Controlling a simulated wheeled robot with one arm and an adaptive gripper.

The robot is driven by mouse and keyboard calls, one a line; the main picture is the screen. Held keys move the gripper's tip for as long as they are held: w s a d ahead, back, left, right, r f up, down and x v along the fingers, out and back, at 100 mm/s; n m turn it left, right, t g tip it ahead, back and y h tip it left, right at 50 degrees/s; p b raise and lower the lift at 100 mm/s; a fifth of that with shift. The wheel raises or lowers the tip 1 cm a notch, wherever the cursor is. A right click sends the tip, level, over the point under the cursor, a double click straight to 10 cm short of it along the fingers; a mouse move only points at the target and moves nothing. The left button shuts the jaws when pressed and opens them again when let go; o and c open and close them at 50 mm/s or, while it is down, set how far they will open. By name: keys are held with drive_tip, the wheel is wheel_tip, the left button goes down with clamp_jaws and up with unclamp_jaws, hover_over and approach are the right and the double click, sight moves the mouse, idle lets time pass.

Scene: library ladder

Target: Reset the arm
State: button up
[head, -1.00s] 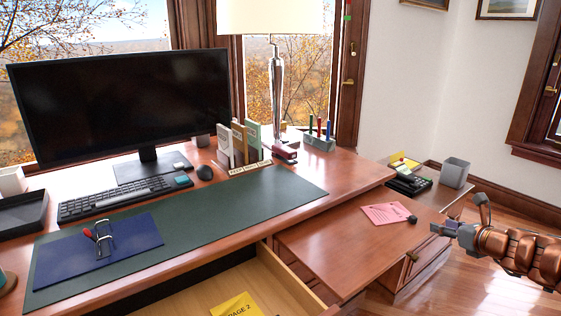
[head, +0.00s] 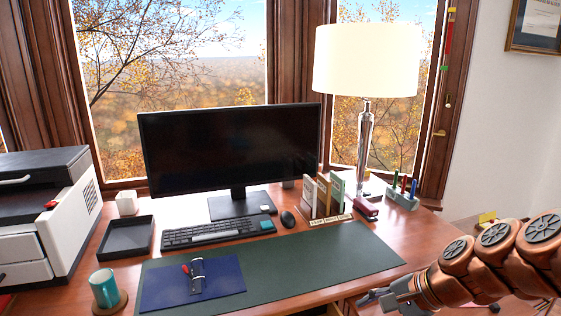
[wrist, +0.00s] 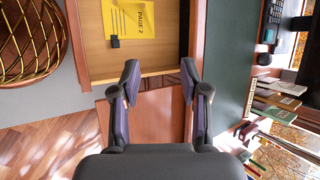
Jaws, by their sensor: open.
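My arm comes in from the right in the head view, with my gripper (head: 377,298) low at the front right of the desk (head: 323,290). In the wrist view my gripper (wrist: 162,83) is open, its two dark fingers apart with nothing between them. Beyond the fingers are a reddish wood surface and the open drawer (wrist: 157,57). A yellow sheet marked "PAGE 2" (wrist: 132,20) lies in the drawer, with a small black object (wrist: 115,41) on its edge.
A monitor (head: 230,150), lamp (head: 366,60), file holder (head: 325,195) and pen holder (head: 402,197) stand along the back. A printer (head: 45,215), black tray (head: 126,238) and teal mug (head: 104,288) are at left. A blue folder (head: 215,288) lies on the green mat (head: 330,256). A woven basket (wrist: 30,40) stands near the drawer.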

drive_tip(key=s+a+r+n+g+h+p, duration=0.1)
drive_tip(key=s+a+r+n+g+p, duration=0.1)
drive_tip(key=s+n+p, duration=0.3)
drive_tip(key=s+a+r+n+g+h, duration=0.2)
drive_tip(key=s+a, duration=0.1)
drive_tip(key=s, duration=0.3)
drive_tip(key=s+d+r+n+g+h+p, duration=0.1)
drive_tip(key=s+d+n+p, duration=0.1)
drive_tip(key=s, duration=0.3)
drive_tip(key=s+d+r+n+g+h+p, duration=0.1)
drive_tip(key=s+d+r+n+h+p, duration=0.1)
drive_tip(key=s, duration=0.4)
drive_tip(key=shift+r+n+p, duration=0.2)
drive_tip(key=shift+n+p, duration=0.35)
drive_tip(key=shift+n, duration=0.55)
drive_tip(key=shift+s+d, duration=0.1)
